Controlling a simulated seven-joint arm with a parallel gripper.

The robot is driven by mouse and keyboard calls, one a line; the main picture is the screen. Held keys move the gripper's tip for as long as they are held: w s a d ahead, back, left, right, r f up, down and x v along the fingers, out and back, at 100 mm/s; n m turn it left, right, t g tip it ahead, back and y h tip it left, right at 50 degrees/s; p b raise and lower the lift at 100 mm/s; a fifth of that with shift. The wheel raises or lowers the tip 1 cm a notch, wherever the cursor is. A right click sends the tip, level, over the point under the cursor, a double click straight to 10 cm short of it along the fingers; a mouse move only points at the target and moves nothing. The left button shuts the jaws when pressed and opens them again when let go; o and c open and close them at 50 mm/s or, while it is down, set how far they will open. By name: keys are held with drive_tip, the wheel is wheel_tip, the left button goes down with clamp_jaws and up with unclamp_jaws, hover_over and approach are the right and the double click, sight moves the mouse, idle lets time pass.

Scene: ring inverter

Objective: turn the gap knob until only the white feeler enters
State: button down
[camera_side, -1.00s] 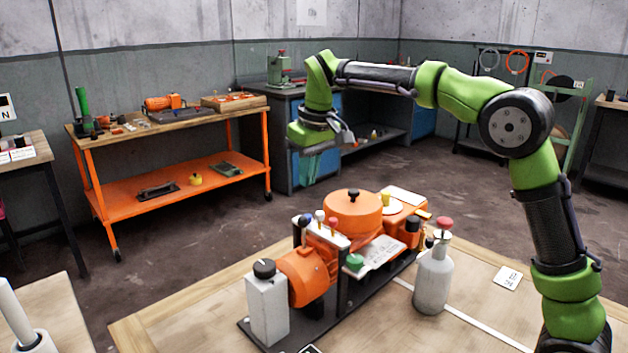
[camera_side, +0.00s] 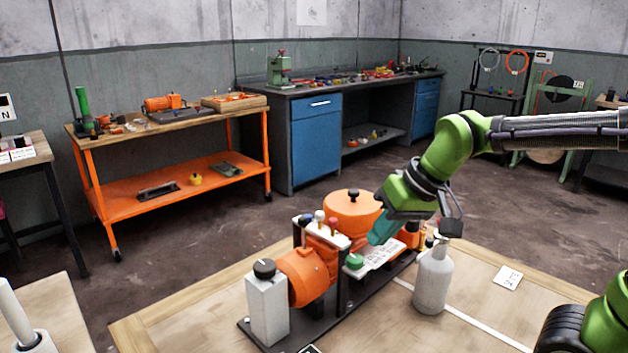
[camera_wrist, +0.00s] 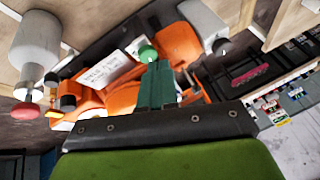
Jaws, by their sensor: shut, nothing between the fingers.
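The orange machine (camera_side: 308,275) stands on a dark base on the wooden table. A green knob (camera_side: 354,261) sits beside its white lettered plate (camera_side: 380,254); the knob also shows in the wrist view (camera_wrist: 147,53). A black knob (camera_side: 264,268) tops the grey post at the left end. White (camera_side: 319,215), blue (camera_side: 307,219) and red (camera_side: 333,222) heads of feelers stand in a pale holder. My gripper (camera_side: 376,239) is shut and empty, its green fingers pointing down toward the green knob. In the wrist view the fingertips nearly overlap that knob; I cannot tell whether they touch.
A grey bottle (camera_side: 432,280) stands close to the right of the machine, below my wrist. A large orange drum (camera_side: 352,215) rises behind the fingers. A white card (camera_side: 508,277) lies on the table at right. The table's front left is clear.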

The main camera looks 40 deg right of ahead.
drive_tip(key=s+t, duration=0.1)
drive_tip(key=s, duration=0.5)
drive_tip(key=shift+s+f+t, duration=0.3)
drive_tip(key=shift+t, duration=0.1)
